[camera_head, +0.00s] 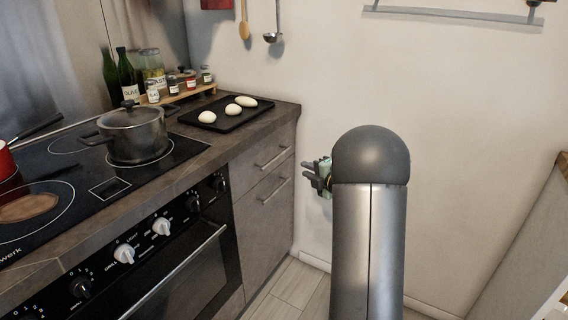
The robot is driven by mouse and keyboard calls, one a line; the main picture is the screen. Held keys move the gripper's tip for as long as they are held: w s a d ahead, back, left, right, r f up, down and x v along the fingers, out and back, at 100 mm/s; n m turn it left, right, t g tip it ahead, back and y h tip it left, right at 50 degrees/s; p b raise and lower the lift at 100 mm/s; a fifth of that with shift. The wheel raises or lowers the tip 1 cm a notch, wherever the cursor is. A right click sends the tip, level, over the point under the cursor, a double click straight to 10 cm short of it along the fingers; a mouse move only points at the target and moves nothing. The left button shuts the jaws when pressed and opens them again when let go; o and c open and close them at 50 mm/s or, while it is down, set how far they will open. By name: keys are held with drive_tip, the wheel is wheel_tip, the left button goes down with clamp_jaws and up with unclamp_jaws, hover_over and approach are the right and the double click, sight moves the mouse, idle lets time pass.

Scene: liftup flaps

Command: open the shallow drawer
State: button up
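The shallow drawer (252,165) is the upper grey front in the cabinet right of the oven, just under the countertop. It is closed, and its bar handle (272,157) is clear to see. A deeper front (262,225) with its own bar handle (277,191) sits below it, also closed. My gripper (307,174) is to the right of the handles, in front of the wall in this view, with its dark fingers pointing left. The fingers look spread, with nothing between them, and apart from both handles. My arm hides part of the gripper's body.
A black tray (213,127) with several white rolls lies on the counter above the drawers. A pot (137,135) stands on the hob, left of the drawers. The oven (185,285) has a long bar handle. Free floor (295,285) shows in front of the cabinet.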

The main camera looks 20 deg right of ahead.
sight(278, 157)
drive_tip(key=b+x, duration=0.1)
drive_tip(key=x, duration=1.6)
drive_tip(key=shift+w+a, duration=0.1)
clamp_jaws()
